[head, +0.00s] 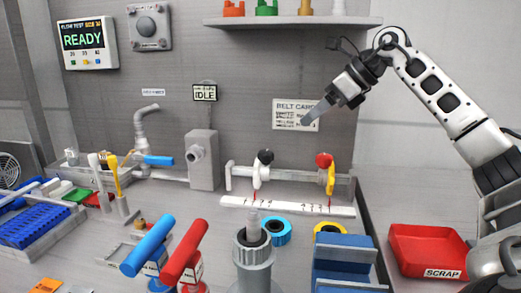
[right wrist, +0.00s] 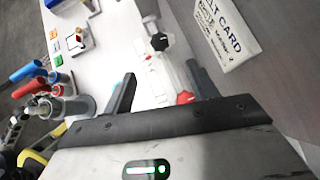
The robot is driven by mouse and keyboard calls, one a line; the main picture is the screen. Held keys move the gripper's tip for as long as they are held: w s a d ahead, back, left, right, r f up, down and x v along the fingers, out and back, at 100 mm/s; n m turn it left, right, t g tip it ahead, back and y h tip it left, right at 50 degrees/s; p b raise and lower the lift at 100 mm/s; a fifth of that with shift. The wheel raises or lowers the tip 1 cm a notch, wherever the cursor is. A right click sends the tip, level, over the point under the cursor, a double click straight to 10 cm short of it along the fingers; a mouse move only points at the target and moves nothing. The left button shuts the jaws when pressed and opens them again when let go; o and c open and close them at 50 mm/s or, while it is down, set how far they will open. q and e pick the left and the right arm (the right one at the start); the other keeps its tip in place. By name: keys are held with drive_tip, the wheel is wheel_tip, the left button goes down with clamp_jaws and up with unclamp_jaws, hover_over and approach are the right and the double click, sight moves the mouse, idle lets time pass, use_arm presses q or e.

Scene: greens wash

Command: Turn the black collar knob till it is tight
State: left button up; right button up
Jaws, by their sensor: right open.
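The black knob (head: 264,156) sits on top of a white collar fitting (head: 258,176) on the pipe along the back wall. In the right wrist view the black knob (right wrist: 160,42) shows ahead of my finger tips, between their lines. My right gripper (head: 308,117) is open and empty. It hangs in the air above and to the right of the knob, in front of the belt card, touching nothing I can see. Its two dark fingers (right wrist: 162,75) stand apart in the right wrist view. My left gripper is not in view.
A red knob (head: 323,160) with a yellow part stands right of the black one. A white marked strip (head: 287,206) lies below. Blue (head: 148,247) and red (head: 183,252) handles rise in front. A red scrap tray (head: 428,237) is at right. The shelf (head: 290,22) is above.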

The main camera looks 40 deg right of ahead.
sight(267, 152)
drive_tip(key=x, duration=1.4)
drive_tip(key=shift+w+a+f, duration=0.15)
drive_tip(key=shift+a+f, duration=0.05)
drive_tip(key=shift+f, duration=0.05)
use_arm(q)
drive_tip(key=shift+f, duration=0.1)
use_arm(e)
drive_tip(key=c, duration=1)
drive_tip(key=shift+r+n+y+p, duration=0.3)
drive_tip(key=shift+n+p, duration=0.1)
drive_tip(key=shift+p, duration=0.45)
drive_tip(key=shift+d+f+n+g, duration=0.1)
drive_tip(key=shift+n+g, duration=0.2)
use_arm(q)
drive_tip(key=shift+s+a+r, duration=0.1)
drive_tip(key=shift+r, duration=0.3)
use_arm(e)
drive_tip(key=shift+f+y, duration=0.15)
drive_tip(key=shift+y, duration=0.15)
